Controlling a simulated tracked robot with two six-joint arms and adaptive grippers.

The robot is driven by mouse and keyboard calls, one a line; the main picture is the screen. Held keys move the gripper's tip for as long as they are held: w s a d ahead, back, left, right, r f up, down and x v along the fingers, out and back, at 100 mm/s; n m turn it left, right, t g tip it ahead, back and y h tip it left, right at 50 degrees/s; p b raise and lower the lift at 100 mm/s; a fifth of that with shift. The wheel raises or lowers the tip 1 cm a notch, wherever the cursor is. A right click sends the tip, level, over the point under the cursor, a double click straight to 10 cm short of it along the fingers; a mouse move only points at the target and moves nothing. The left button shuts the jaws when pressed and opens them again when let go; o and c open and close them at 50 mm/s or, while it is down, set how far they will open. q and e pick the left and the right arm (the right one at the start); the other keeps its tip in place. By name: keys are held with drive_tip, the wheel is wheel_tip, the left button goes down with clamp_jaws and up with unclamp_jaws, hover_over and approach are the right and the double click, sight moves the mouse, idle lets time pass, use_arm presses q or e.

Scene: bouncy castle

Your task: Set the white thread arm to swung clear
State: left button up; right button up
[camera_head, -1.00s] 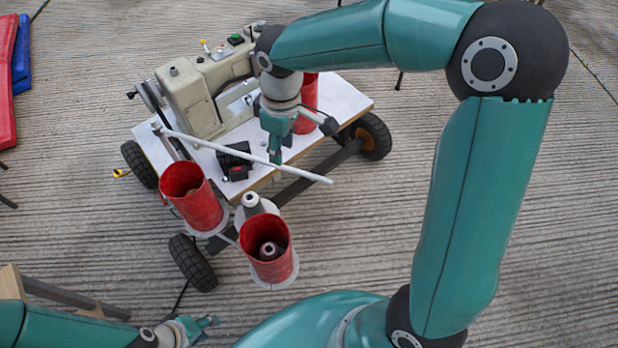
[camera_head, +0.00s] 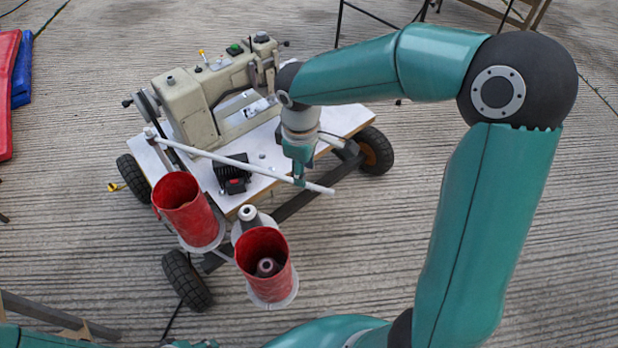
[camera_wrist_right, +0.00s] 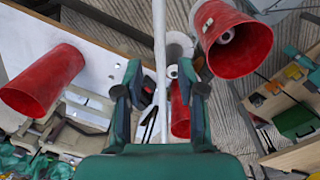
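The white thread arm (camera_head: 230,160) is a long thin rod. It runs from a pivot by the cream sewing machine (camera_head: 190,105) across the white table top, its free end past the table's front edge. My right gripper (camera_head: 299,178) is at the rod, near its free end. In the right wrist view the rod (camera_wrist_right: 161,45) passes between the two fingers of my right gripper (camera_wrist_right: 160,88), with gaps on both sides; the fingers are apart. Only a sliver of my left gripper (camera_head: 195,344) shows at the bottom edge, so its fingers cannot be judged.
Two red cups (camera_head: 187,210) (camera_head: 265,262) stand at the cart's front, with a thread cone (camera_head: 248,216) by them. A black pedal-like box (camera_head: 232,174) lies on the table under the rod. Another red cup (camera_wrist_right: 42,80) shows in the right wrist view.

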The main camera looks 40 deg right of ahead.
drive_tip(key=shift+w+d+f, duration=0.1)
drive_tip(key=shift+f, duration=2)
clamp_jaws()
